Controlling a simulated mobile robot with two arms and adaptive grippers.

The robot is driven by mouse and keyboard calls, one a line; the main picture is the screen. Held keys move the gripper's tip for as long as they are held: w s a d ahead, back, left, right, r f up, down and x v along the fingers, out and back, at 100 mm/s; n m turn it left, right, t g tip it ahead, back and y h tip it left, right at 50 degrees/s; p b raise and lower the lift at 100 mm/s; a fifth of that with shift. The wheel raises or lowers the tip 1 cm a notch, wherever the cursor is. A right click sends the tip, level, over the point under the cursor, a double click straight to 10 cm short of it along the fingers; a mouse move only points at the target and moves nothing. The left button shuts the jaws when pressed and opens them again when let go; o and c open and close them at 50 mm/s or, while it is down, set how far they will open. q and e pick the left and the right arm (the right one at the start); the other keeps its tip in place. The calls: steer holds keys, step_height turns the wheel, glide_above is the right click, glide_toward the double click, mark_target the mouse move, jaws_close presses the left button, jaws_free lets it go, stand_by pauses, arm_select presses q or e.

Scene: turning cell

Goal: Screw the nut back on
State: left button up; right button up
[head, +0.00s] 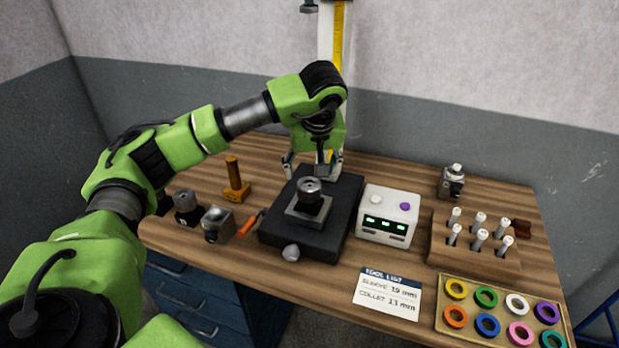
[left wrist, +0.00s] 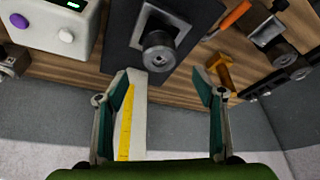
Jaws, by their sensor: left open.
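A dark holder (head: 315,205) with a round, silver-grey ringed top (head: 309,186) stands upright in a square metal block on a black base plate (head: 343,190). I cannot tell whether that top is the nut. It also shows in the left wrist view (left wrist: 158,50). My left gripper (head: 313,164) points down behind the holder, over the far end of the plate. In the left wrist view its fingers (left wrist: 163,82) are spread wide with nothing between them, apart from the ringed top. My right gripper is not in view.
A white box with lit displays (head: 387,216) stands right of the plate. A yellow scale (head: 338,40) rises behind.

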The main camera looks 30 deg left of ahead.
mark_target(309, 186)
arm_select(q)
steer(key=p+x, duration=0.2)
steer(key=x, duration=0.6)
steer(key=shift+f, duration=0.35)
steer(key=c, duration=1.3)
steer(key=shift+o, duration=0.2)
steer(key=m+h+b, duration=0.1)
steer(key=m, duration=0.2)
steer(key=shift+a+m+t, duration=0.1)
steer(key=shift+m+t, duration=0.3)
steer(key=m+h, duration=0.2)
steer(key=m, duration=0.3)
steer(key=shift+b, duration=0.35)
steer(key=o, duration=1.3)
steer(key=shift+c, duration=0.2)
